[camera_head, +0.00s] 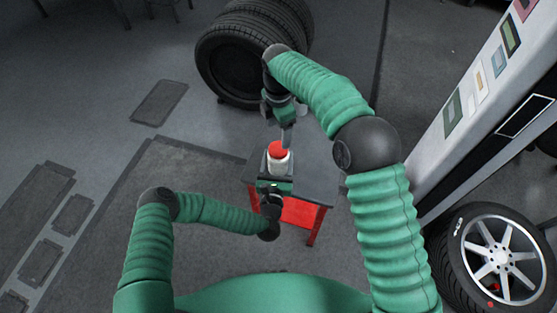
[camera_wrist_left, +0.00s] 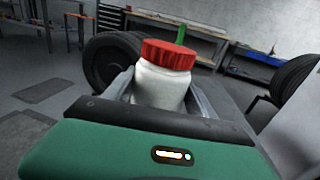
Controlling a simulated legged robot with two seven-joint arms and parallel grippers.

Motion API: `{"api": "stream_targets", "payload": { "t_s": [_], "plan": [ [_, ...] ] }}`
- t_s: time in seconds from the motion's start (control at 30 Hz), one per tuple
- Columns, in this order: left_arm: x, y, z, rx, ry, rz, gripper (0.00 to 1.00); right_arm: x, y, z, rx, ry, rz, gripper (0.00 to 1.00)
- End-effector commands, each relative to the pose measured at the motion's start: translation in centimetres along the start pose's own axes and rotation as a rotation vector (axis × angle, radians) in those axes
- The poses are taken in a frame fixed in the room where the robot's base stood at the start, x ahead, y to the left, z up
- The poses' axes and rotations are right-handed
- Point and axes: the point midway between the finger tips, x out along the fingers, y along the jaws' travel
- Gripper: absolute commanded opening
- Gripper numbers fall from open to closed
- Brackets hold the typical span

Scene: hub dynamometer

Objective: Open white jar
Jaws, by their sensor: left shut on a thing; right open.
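The white jar (camera_head: 279,165) has a red lid (camera_head: 278,149) and stands upright over a small red table with a grey top (camera_head: 314,182). My left gripper (camera_head: 277,176) comes from the near side and is shut on the jar's body. In the left wrist view the white jar (camera_wrist_left: 162,88) sits between the two fingers, with its ribbed red lid (camera_wrist_left: 168,54) on top.
Stacked black tires (camera_head: 235,62) stand behind the table. A wheel with a silver rim (camera_head: 494,257) is at the lower right, near a white column (camera_head: 465,110). Floor to the left is mostly clear. Workbenches (camera_wrist_left: 255,66) stand far back.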

Motion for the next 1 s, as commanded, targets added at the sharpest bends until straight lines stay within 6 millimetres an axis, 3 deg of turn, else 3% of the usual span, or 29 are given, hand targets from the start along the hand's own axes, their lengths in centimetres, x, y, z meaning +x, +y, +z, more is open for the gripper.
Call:
{"api": "stream_targets", "payload": {
  "t_s": [0.13, 0.27, 1.0],
  "plan": [
    [-0.01, -0.04, -0.01, -0.001, 0.0, -0.001, 0.0, 0.02, 0.0, -0.02, 0.126, 0.0, 0.0, 0.74],
    [-0.01, -0.06, -0.01, -0.001, 0.0, -0.002, 0.0, 0.04, -0.01, -0.07, 0.453, 0.0, -0.001, 0.74],
    [-0.03, -0.1, -0.02, -0.002, 0.001, -0.002, 0.0, 0.07, 0.0, -0.16, 2.931, -0.005, 0.002, 0.74]
  ]
}}
